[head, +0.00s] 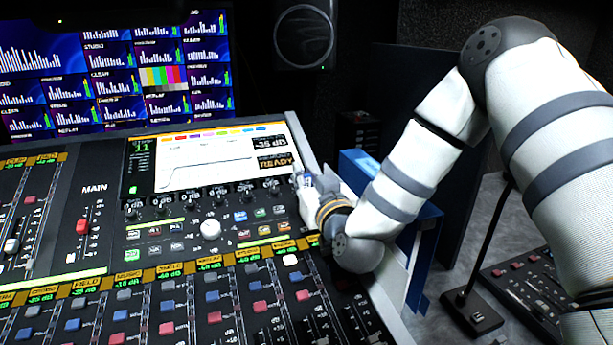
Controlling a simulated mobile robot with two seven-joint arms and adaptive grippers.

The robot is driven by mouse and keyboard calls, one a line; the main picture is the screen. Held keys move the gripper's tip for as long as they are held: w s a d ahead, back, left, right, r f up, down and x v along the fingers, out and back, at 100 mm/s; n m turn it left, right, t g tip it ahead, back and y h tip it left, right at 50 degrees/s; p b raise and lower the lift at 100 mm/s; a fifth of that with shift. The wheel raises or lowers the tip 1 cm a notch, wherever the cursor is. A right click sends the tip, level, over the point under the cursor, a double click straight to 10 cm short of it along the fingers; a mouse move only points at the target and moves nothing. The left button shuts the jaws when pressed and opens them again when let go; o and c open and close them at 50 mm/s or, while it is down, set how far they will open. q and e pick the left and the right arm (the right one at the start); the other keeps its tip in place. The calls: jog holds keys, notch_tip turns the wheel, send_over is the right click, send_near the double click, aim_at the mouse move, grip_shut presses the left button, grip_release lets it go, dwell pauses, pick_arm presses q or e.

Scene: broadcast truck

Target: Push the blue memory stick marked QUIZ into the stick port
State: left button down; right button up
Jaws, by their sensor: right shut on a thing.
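My right gripper (304,184) is at the right edge of the mixing console, just beside the lower right corner of its screen. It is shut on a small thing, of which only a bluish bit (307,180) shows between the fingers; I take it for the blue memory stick. Its QUIZ mark cannot be read. The stick port cannot be made out; the gripper and wrist cover that part of the console. I cannot tell whether the stick touches the port. My left gripper is not in view.
The console screen (220,162) shows READY. Faders and knobs, including a white knob (210,229), lie left of and below my gripper. A black stand (473,309) and a smaller control panel (530,290) are at right.

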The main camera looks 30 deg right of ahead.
aim_at(306, 175)
jog(key=shift+r, duration=0.1)
dwell(0.4)
jog(key=shift+f, duration=1.5)
jog(key=o, duration=0.8)
jog(key=shift+r, duration=0.1)
jog(key=shift+o, duration=0.2)
jog(key=shift+r, duration=0.1)
notch_tip(306, 175, up, 10)
jog(key=shift+f, duration=0.1)
